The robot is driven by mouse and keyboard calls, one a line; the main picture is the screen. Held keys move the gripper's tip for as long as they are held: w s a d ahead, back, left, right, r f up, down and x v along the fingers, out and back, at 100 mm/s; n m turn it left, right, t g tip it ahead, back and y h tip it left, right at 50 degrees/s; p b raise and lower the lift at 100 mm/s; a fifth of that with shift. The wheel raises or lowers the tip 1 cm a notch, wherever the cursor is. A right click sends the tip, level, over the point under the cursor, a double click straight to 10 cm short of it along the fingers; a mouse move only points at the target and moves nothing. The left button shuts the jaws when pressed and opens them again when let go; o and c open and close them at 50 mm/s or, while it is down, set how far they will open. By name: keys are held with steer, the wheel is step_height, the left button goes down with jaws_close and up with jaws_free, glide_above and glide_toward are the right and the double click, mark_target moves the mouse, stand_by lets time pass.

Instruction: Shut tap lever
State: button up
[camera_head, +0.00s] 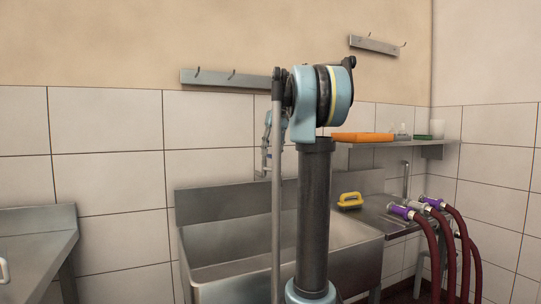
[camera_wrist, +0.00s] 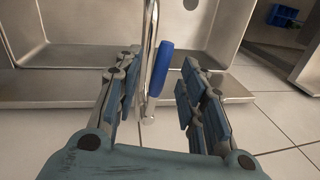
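The tap lever (camera_wrist: 162,68) has a blue grip and lies beside a shiny metal tap pipe (camera_wrist: 147,60) in the wrist view. My gripper (camera_wrist: 160,72) is open, with one finger pad on each side of the lever and pipe. Clear gaps show on both sides, and nothing appears held. In the head view my gripper (camera_head: 268,142) shows small above the sink, partly hidden behind my arm. The lever cannot be made out there.
A steel sink (camera_head: 215,245) stands against the tiled wall. A yellow-handled object (camera_head: 350,201) lies on its right edge. Dark red hoses (camera_head: 465,250) with purple fittings are at the right. A shelf (camera_head: 432,144) carries an orange tray (camera_head: 362,137). A hook rail (camera_head: 215,78) is above.

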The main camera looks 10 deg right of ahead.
steer(key=shift+a+f, duration=0.1)
steer(key=shift+f, duration=0.3)
jaws_close()
